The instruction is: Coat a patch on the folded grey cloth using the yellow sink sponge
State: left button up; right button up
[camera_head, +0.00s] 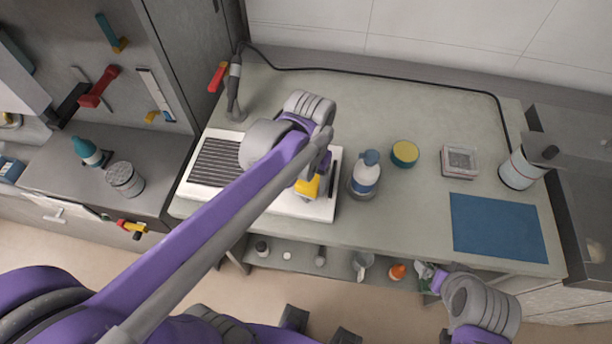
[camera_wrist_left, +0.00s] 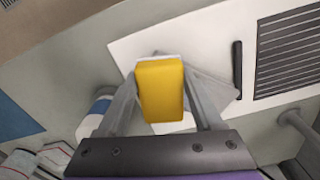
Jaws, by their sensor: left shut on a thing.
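The yellow sponge (camera_head: 307,187) is held between the two fingers of my left gripper (camera_wrist_left: 160,100); it also shows in the left wrist view (camera_wrist_left: 160,85), with a thin white edge at its far end. The folded grey cloth (camera_wrist_left: 220,88) lies on a white panel (camera_wrist_left: 135,48), partly hidden by the sponge and fingers. The sponge is over the cloth; I cannot tell whether they touch. In the head view my left arm covers most of the cloth. My right gripper (camera_head: 428,273) is at the bench's front edge, lower right, small and unclear.
The white panel has a dark grille (camera_head: 215,160). A blue-capped white bottle (camera_head: 365,173) stands just right of it. A round yellow-and-green tin (camera_head: 405,153), a small box (camera_head: 459,161), a white canister (camera_head: 518,170) and a blue mat (camera_head: 495,228) are farther right. The bench's back middle is clear.

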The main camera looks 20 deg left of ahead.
pick_arm(q)
jog(key=shift+w+a+r, duration=0.1)
jog(key=shift+w+a, duration=0.4)
jog(key=shift+a, duration=0.3)
jog(key=shift+w+a, duration=0.45)
jog(key=shift+a, duration=0.3)
jog(key=shift+w+a+f+b, duration=0.1)
jog(key=shift+w+a, duration=0.5)
jog(key=shift+a, duration=0.4)
jog(key=shift+w+a+f+b, duration=0.1)
jog(key=shift+w+a, duration=0.5)
jog(key=shift+a, duration=0.4)
jog(key=shift+w+a+b, duration=0.1)
jog(key=shift+w+a, duration=0.5)
jog(key=shift+a, duration=0.4)
pick_arm(e)
jog(key=shift+s+d+f, duration=0.1)
jog(key=shift+s+f, duration=0.1)
jog(key=shift+f, duration=0.2)
